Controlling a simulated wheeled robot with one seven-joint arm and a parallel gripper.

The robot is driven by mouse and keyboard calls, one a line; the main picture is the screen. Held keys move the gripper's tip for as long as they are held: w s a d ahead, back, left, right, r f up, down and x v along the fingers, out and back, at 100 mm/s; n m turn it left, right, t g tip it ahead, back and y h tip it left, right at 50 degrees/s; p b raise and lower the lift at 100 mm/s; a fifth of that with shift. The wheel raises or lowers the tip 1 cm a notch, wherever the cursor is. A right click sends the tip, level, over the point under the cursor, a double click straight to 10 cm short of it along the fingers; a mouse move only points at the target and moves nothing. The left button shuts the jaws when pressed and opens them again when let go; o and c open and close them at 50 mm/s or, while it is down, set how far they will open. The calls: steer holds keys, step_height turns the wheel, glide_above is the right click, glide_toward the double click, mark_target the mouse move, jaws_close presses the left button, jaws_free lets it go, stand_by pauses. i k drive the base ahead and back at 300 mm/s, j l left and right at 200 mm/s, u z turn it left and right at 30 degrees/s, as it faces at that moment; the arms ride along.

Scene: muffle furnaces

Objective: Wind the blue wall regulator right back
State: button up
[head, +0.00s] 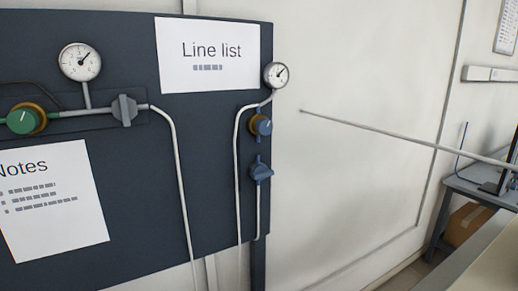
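The blue wall regulator (262,125) is a round blue knob with a brass-coloured collar at the right edge of the dark wall panel (205,135). A small round gauge (276,75) sits above it, its needle pointing up and right. A blue valve handle (261,172) is on the same line just below the regulator. My gripper is not in this view, and nothing touches the regulator.
A green regulator (22,121), a larger gauge (80,62) and a grey valve handle (124,110) are at the left. A thin grey rod (400,137) crosses the right side. A desk (480,190) stands far right.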

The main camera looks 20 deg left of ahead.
mark_target(264, 127)
steer(key=j+z, duration=0.1)
steer(key=j, duration=1.4)
